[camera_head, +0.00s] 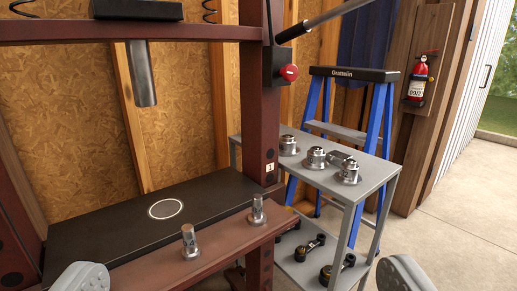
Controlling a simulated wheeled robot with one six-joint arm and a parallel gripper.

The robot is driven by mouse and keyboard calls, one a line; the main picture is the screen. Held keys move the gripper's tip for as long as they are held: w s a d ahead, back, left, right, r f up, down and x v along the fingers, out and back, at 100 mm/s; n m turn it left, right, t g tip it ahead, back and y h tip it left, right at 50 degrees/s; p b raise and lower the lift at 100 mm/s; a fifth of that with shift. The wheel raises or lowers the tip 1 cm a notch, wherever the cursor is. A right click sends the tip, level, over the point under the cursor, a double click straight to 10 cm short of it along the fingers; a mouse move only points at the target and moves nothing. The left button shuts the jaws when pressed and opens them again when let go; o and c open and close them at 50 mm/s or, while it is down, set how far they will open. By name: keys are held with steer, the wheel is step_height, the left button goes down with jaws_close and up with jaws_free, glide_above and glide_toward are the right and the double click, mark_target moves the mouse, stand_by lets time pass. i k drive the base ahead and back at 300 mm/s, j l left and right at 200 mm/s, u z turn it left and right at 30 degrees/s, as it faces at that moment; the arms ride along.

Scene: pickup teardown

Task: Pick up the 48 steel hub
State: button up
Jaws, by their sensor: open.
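Several shiny steel hubs stand on the top of a grey cart, right of centre: a rear-left hub (288,145), a middle hub (316,158) and a front-right hub (349,173). Another steel piece (338,157) sits between the middle and front-right ones, partly hidden. No size marks are readable, so I cannot tell which is the 48 hub. My gripper (243,276) shows only as two grey fingertips at the bottom left and bottom right edges. It is open and empty, well short of the cart.
The grey cart (376,188) has dark parts (310,247) on its lower shelf. A red press frame (254,100) with steel pins (189,242) fills the left. A blue ladder (379,120) stands behind the cart. Concrete floor (460,230) is clear at right.

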mark_target(285, 149)
steer(key=i+l, duration=0.25)
steer(key=i, duration=0.15)
steer(key=i+l, duration=0.2)
steer(key=i, duration=0.2)
steer(key=i+l, duration=0.25)
steer(key=i, duration=0.1)
